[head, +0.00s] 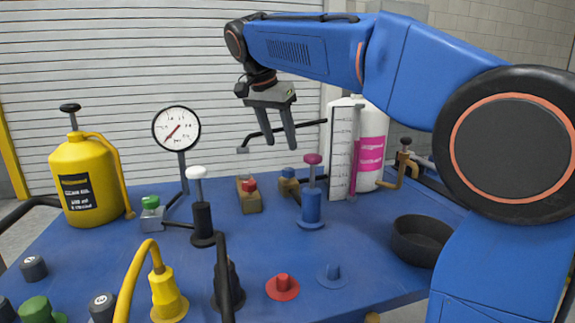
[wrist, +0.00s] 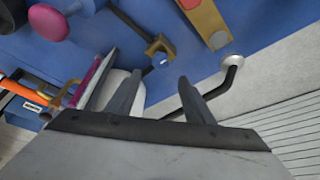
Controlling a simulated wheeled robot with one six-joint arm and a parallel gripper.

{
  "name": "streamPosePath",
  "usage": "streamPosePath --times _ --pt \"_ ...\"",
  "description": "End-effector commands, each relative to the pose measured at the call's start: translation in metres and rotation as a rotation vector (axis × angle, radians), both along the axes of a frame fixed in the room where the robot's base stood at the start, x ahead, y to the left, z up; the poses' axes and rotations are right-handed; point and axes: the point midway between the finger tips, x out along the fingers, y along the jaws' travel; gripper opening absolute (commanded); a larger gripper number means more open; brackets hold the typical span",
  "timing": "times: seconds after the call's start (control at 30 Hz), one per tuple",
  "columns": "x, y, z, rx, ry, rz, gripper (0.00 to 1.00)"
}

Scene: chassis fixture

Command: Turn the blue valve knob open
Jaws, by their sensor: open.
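A small blue valve knob (head: 288,173) sits on a brass fitting (head: 291,187) toward the back of the blue table. In the wrist view the brass fitting (wrist: 160,46) lies just beyond the fingertips, with a small bluish part (wrist: 161,60) at its end. A flat blue knob (head: 332,272) also stands near the front of the table; I cannot tell for certain which one the task names. My gripper (head: 281,145) hangs above the brass fitting, open and empty, fingers pointing down. In the wrist view both fingers (wrist: 159,78) are apart with nothing between them.
A red knob on a brass block (head: 249,197) stands left of the fitting. A magenta-topped blue cylinder (head: 311,208) stands close in front. A white scale panel (head: 342,155) and white bottle (head: 371,150) are right. A bent dark pipe (head: 285,130) runs behind the gripper.

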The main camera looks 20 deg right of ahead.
Motion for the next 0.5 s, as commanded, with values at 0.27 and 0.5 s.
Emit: streamPosePath --times 0.27,0.5 --pt "0.011 -0.016 -0.046 -0.001 0.002 -0.002 0.48" --pt "0.019 -0.025 -0.075 0.000 0.002 -0.001 0.48"
